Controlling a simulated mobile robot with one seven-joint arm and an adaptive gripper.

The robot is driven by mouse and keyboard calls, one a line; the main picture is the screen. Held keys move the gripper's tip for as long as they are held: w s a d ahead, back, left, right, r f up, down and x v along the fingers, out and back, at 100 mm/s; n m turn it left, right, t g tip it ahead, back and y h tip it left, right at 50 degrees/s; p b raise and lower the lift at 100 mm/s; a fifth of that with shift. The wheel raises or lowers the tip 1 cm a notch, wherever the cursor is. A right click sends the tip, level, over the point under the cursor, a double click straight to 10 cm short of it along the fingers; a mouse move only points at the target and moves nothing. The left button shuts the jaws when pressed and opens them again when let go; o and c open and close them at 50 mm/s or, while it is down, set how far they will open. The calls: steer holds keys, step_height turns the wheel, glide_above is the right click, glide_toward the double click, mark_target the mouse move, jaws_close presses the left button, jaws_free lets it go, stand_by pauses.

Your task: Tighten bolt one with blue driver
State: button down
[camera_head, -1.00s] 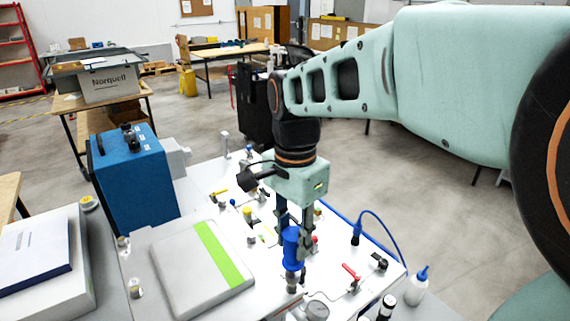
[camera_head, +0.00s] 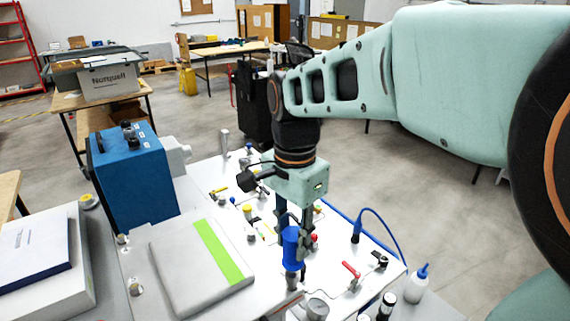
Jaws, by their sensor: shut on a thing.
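My gripper (camera_head: 298,235) hangs pointing down over the white work surface in the head view. It is shut on the blue driver (camera_head: 291,248), which stands about upright in it. The driver's lower end is directly above or on a grey cylindrical post (camera_head: 291,281); I cannot tell whether they touch. Bolt one cannot be made out; it may be hidden under the driver.
A grey box with a green stripe (camera_head: 190,283) lies left of the driver. A red-handled valve (camera_head: 351,271), a white bottle with a blue cap (camera_head: 417,284) and a blue cable (camera_head: 388,228) are to the right. A blue box (camera_head: 135,185) stands at the back left.

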steer(key=shift+f+b, duration=0.7)
steer(key=shift+f, duration=0.35)
stand_by(0.9)
steer(key=c, duration=2.2)
jaws_free()
jaws_close()
steer(key=m+p, duration=0.1)
steer(key=m, duration=0.5)
steer(key=shift+r, duration=0.1)
steer(key=m+p, duration=0.1)
steer(key=m, duration=1)
steer(key=shift+w+m+p, duration=0.1)
steer(key=shift+m+p, duration=0.25)
steer(key=shift+m, duration=0.05)
steer(key=o, duration=0.6)
jaws_free()
steer(key=shift+m, duration=0.3)
